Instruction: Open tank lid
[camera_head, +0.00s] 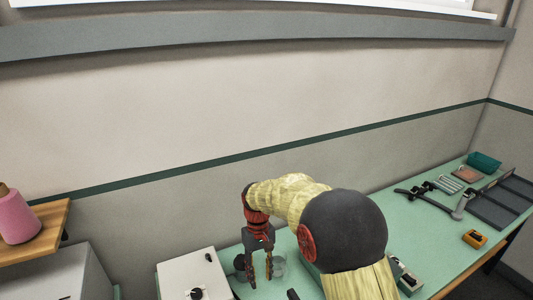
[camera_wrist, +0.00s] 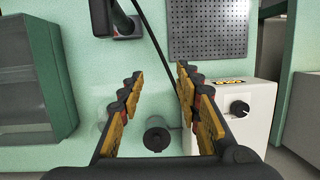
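My gripper (camera_wrist: 159,77) is open, with nothing between its yellow-padded fingers. In the head view my gripper (camera_head: 261,280) points down over the green bench, close to the wall. A round black lid-like cap (camera_wrist: 157,140) with a darker centre shows between the finger bases in the wrist view, apart from both fingers. I cannot tell for certain that it is the tank lid. A dark round piece (camera_head: 239,262) shows just left of my gripper in the head view. A clear cylinder (camera_head: 279,266) stands just right of it. My arm hides part of the bench.
A white box with a black knob (camera_wrist: 239,108) stands beside the gripper; it also shows in the head view (camera_head: 185,272). A grey perforated plate (camera_wrist: 208,30) and a dark translucent case (camera_wrist: 35,80) flank the space. Tools and an orange item (camera_head: 474,238) lie farther right.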

